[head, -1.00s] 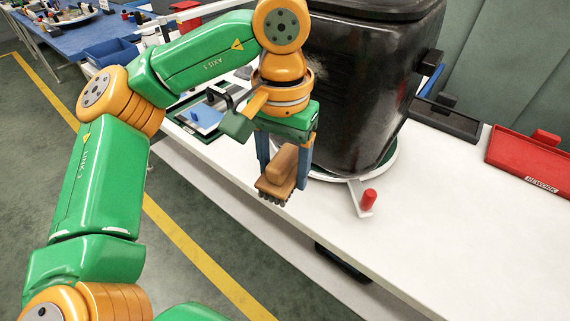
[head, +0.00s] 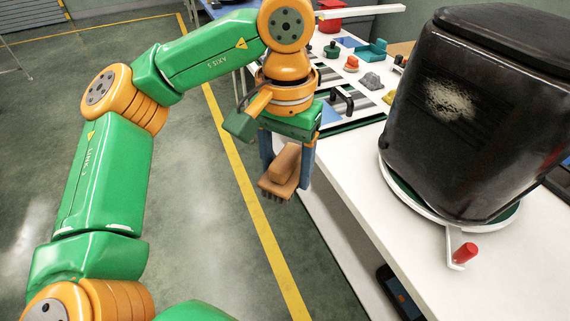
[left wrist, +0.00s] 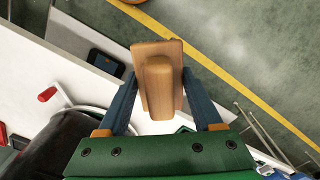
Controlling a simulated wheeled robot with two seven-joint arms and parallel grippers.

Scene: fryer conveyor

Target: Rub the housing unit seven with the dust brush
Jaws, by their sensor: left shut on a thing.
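The housing unit (head: 480,125) is a large black box with rounded edges at the right of the head view. A pale dusty patch (head: 452,98) shows on its near face. It stands on a round turntable (head: 395,185) with a red-knobbed lever (head: 465,252). My left gripper (head: 287,170) is shut on the wooden dust brush (head: 282,172), bristles down. It is left of the housing and apart from it, beyond the table edge above the floor. In the left wrist view the brush (left wrist: 158,80) sits between the two blue fingers. My right gripper is not in view.
The white table (head: 345,190) runs along the right. Behind my left gripper are a black-handled item (head: 343,98), a grey lump (head: 370,81) and several small coloured parts. A dark device (head: 398,292) sits under the tabletop. The floor at left is clear.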

